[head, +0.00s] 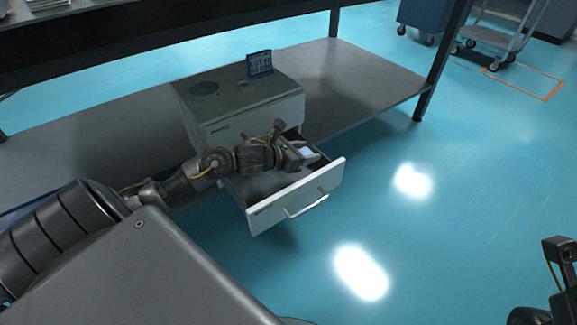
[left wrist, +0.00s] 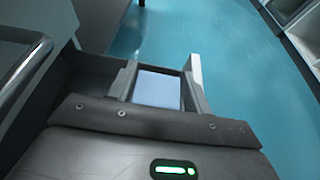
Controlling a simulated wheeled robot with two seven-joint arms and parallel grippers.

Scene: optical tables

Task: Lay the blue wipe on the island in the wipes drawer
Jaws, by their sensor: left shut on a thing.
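The blue wipe (head: 307,153) is pale blue and folded flat. It also shows in the left wrist view as a light rectangle (left wrist: 157,90) between the two fingers. My left gripper (head: 300,154) is shut on it, over the open drawer (head: 292,202) of a white cabinet. The drawer has a pale front with a bar handle. The wipe is within the drawer's outline in the head view; I cannot tell whether it touches the drawer floor. Dark parts of my right arm (head: 560,262) show at the lower right corner; its fingers are not clear.
The cabinet (head: 245,100) stands on the grey lower shelf (head: 375,85) of a table. A small dark blue sign (head: 260,63) stands on top of it. Table legs (head: 440,65) rise nearby. The blue floor in front is clear. A cart (head: 495,38) stands far right.

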